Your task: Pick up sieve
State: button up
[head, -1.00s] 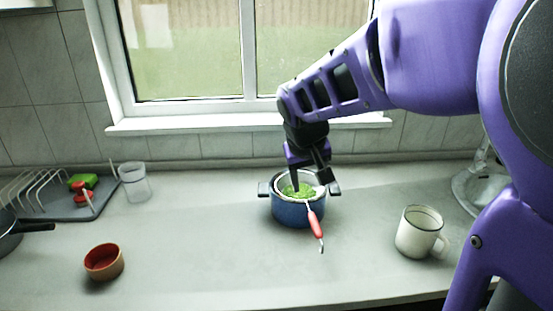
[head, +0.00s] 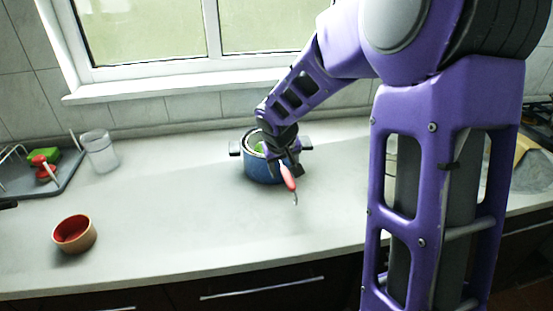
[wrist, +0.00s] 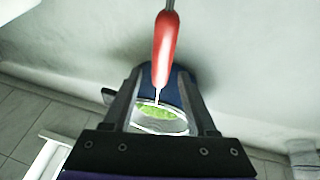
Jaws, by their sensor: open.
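The sieve's red handle (head: 288,177) sticks out over the front rim of a blue pot (head: 262,172) that has dark side handles. In the wrist view the sieve's red handle (wrist: 165,48) runs up from the pot, and its pale rim surrounds green contents (wrist: 157,111). My gripper (head: 283,165) is at the pot, low over the sieve and the rear end of its handle. In the wrist view my gripper (wrist: 160,85) is open, with one finger on each side of the handle's thin neck. I cannot tell whether the fingers touch it.
A red-lined bowl (head: 74,234) stands at the front left of the counter. A clear cup (head: 99,152) and a grey drying tray (head: 50,180) with a green sponge (head: 43,156) stand farther back. The counter left of the pot is clear.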

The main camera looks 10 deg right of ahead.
jog(key=shift+x, duration=0.9)
jog(key=shift+c, duration=0.3)
grip_shut()
